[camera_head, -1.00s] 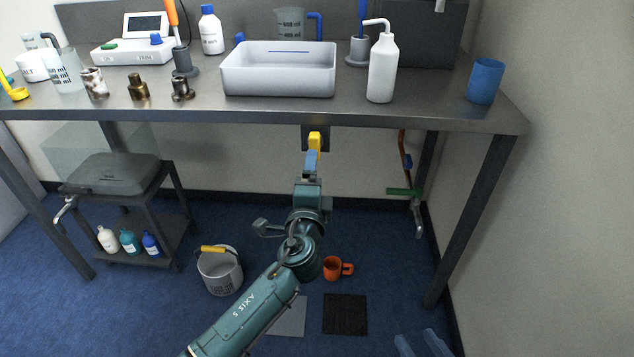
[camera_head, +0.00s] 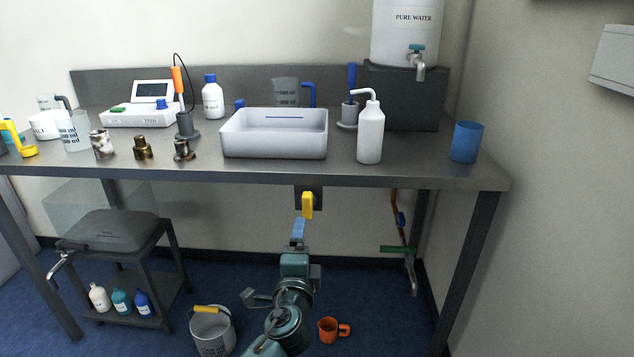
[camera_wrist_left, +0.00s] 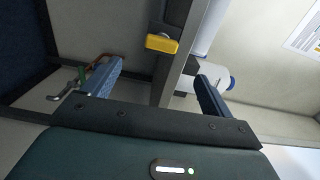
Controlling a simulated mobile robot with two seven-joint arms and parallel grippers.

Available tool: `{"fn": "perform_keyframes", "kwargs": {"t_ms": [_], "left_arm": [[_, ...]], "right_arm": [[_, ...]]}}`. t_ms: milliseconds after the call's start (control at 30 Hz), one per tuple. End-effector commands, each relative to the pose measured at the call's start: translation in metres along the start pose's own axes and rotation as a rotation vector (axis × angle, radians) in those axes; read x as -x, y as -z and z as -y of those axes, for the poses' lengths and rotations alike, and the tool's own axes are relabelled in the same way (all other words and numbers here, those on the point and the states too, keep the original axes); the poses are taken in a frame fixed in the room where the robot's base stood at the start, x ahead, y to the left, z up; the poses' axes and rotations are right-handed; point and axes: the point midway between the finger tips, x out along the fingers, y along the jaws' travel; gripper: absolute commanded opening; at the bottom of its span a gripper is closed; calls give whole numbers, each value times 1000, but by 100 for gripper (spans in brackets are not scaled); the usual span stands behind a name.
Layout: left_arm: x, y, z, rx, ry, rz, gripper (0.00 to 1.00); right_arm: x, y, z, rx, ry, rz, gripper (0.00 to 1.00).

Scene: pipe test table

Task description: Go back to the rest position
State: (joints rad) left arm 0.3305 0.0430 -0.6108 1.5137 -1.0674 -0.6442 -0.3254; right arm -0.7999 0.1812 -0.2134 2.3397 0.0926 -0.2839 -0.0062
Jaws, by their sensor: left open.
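My left gripper (camera_head: 298,228) is low in front of the table (camera_head: 400,178), below its front edge. It shows in the left wrist view (camera_wrist_left: 160,70) with its two blue fingers wide apart and nothing between them. A yellow handle (camera_head: 308,205) on a dark plate under the table edge is just beyond the fingers. It also shows in the left wrist view (camera_wrist_left: 162,43), beyond the gap and apart from the fingers. My right gripper is not in view.
On the table stand a white basin (camera_head: 275,145), a white wash bottle (camera_head: 370,135), a blue cup (camera_head: 466,142) and a water tank (camera_head: 405,30). Below are a bucket (camera_head: 212,330), an orange mug (camera_head: 330,330), a green-handled pipe (camera_head: 400,249) and a low shelf rack (camera_head: 145,280).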

Motion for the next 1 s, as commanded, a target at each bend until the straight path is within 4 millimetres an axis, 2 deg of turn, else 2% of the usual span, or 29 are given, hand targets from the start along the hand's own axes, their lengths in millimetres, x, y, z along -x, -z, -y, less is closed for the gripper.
{"fn": "perform_keyframes", "kwargs": {"t_ms": [67, 167, 267, 300, 400, 500, 633, 900, 933, 1000], "left_arm": [[12, -15, -13, 82, -51, 47, 85], [43, -49, -42, 278, -173, 160, 85], [94, -89, -78, 522, -340, 319, 85], [117, -102, -92, 616, -409, 383, 85], [172, -125, -116, 804, -560, 517, 85], [218, -138, -128, 934, -678, 615, 85], [268, -146, -134, 1050, -803, 712, 85], [355, -150, -125, 1201, -1019, 855, 85], [364, -150, -123, 1212, -1043, 869, 85], [353, -144, -125, 1234, -1011, 813, 85]], "right_arm": [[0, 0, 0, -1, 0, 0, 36], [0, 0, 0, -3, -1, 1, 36], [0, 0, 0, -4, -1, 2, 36], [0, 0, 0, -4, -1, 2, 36], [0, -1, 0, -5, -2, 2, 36], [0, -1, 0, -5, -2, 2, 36], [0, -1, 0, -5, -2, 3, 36], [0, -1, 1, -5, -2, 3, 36], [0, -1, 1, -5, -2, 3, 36], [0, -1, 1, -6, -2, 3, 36]]}}
